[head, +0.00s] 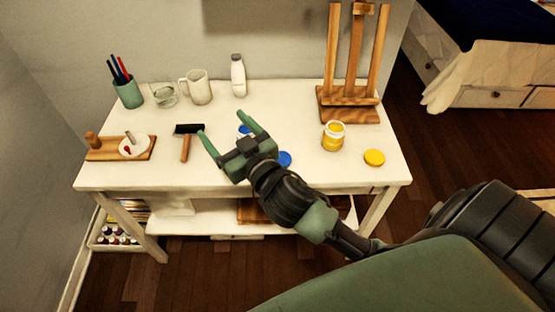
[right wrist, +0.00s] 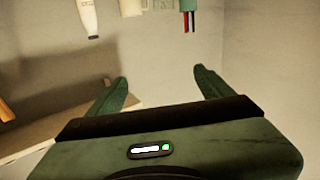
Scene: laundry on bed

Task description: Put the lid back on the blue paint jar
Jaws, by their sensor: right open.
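The blue paint jar (head: 243,130) stands on the white table, mostly hidden behind my right gripper; a small blue and white part shows. A blue lid (head: 284,158) lies on the table just right of the gripper's wrist, partly covered by my arm. My right gripper (head: 221,122) is open over the middle of the table, its fingers pointing toward the back left. It also shows open in the right wrist view (right wrist: 160,77), with nothing seen between its fingers. The jar and lid do not show in the right wrist view. My left gripper is not in view.
A yellow paint jar (head: 333,136) and yellow lid (head: 374,157) are on the right, before a wooden easel (head: 349,95). A black-headed roller (head: 187,140) lies left of the gripper. A bottle (head: 238,76), mug (head: 198,87), glass (head: 164,95) and pen cup (head: 128,93) line the back.

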